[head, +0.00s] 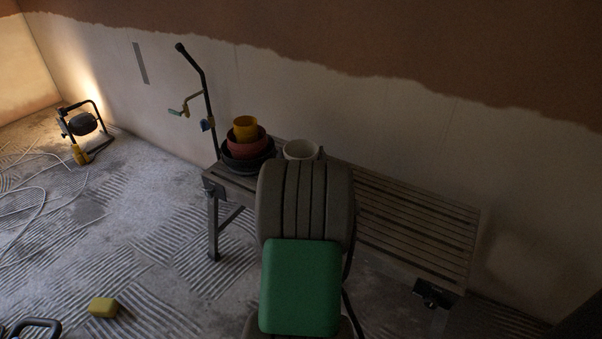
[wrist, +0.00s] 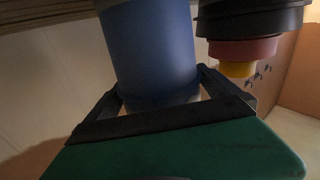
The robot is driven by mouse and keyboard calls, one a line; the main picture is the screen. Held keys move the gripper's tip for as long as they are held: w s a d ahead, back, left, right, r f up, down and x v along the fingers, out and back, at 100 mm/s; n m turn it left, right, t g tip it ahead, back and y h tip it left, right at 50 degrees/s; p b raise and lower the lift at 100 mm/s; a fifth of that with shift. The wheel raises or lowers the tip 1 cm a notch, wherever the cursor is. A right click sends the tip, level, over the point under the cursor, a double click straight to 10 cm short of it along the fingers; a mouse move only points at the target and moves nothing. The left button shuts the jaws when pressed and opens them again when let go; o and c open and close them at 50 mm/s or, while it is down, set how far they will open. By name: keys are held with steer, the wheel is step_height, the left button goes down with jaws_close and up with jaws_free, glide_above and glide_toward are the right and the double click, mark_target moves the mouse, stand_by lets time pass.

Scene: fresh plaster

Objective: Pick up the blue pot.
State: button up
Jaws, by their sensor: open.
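The blue pot (wrist: 150,45) fills the upper middle of the wrist view, close up and upside down in that picture. My gripper (wrist: 161,82) is open, with one dark finger on each side of the pot's lower part in that view. I cannot tell whether either finger touches it. In the head view, a pale round pot opening (head: 300,149) shows just behind my arm, right of the stacked pots; I cannot tell whether it belongs to the blue pot. My arm hides the gripper there.
A slatted bench (head: 415,215) stands along the plastered wall. On its left end is a stack with a yellow pot (head: 245,128), a red pot (head: 247,149) and dark bowls, close beside the blue pot. A crank-handled stand (head: 207,100) rises behind. A yellow block (head: 103,307) lies on the floor.

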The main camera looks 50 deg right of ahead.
steer(key=shift+s, duration=0.1)
steer(key=c, duration=1.7)
